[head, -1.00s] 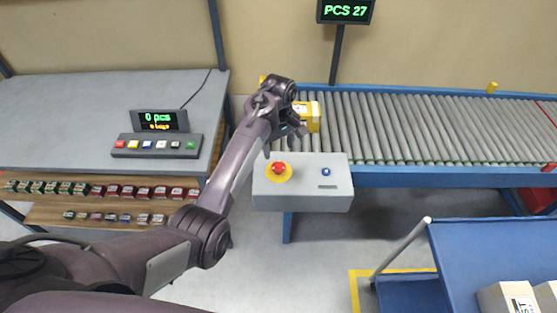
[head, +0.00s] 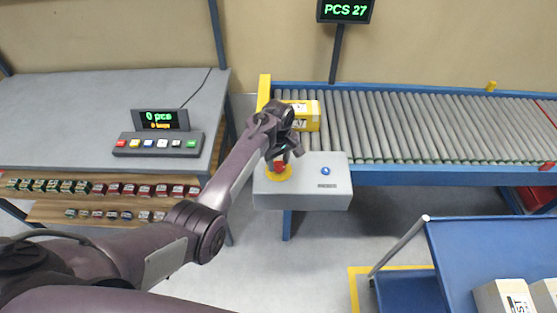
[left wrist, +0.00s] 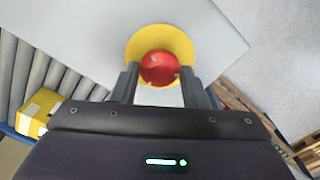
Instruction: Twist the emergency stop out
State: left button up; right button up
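The emergency stop is a red mushroom button (head: 279,167) on a yellow disc (head: 271,176), on the left part of a grey control box (head: 318,196). A small blue button (head: 325,171) is on the same box. My left gripper (head: 284,158) is at the red button and partly covers it in the head view. In the left wrist view the red button (left wrist: 160,68) lies between the tips of my two open fingers (left wrist: 158,80). I cannot tell whether the fingers touch it. My right gripper is not in view.
A roller conveyor (head: 420,125) with a yellow box (head: 305,115) stands behind the control box. A grey bench (head: 60,110) with a button panel (head: 158,145) is at the left. A blue cart (head: 480,250) with pale boxes is at the lower right.

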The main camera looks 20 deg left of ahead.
pick_arm(q)
jog(key=c, duration=0.5)
